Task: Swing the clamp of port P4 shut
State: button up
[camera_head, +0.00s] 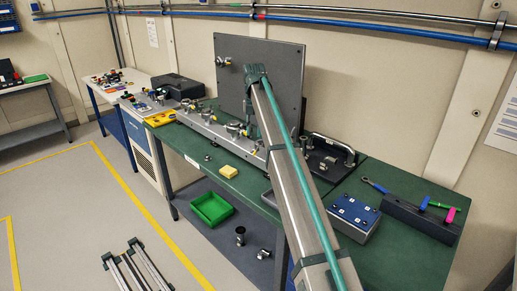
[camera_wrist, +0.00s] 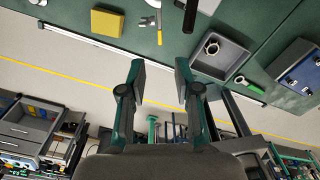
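A long metal manifold (camera_head: 205,124) runs along the green bench with several round ports and yellow-tipped clamps on it. A port label P4 cannot be read in either view, so I cannot tell which port is P4 or how its clamp stands. My arm crosses in front of the right part of the manifold and hides some of it. In the wrist view my gripper (camera_wrist: 159,80) is open, with nothing between its fingers. A silver part with a yellow piece (camera_wrist: 147,20) and a dark rod-like part (camera_wrist: 190,15) show beyond the fingertips at the top edge, apart from them.
A grey upright panel (camera_head: 228,75) stands behind the manifold. A yellow block (camera_head: 228,171) lies on the bench. A grey tray (camera_wrist: 232,72) holds a ring. A blue-topped box (camera_head: 352,214) and a dark tool holder (camera_head: 420,219) stand right. A green bin (camera_head: 211,208) sits below.

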aim_at(255, 152)
notch_tip(255, 152, down, 9)
jog(key=shift+f+p, duration=0.1)
jog(key=shift+p, duration=1)
grip_shut()
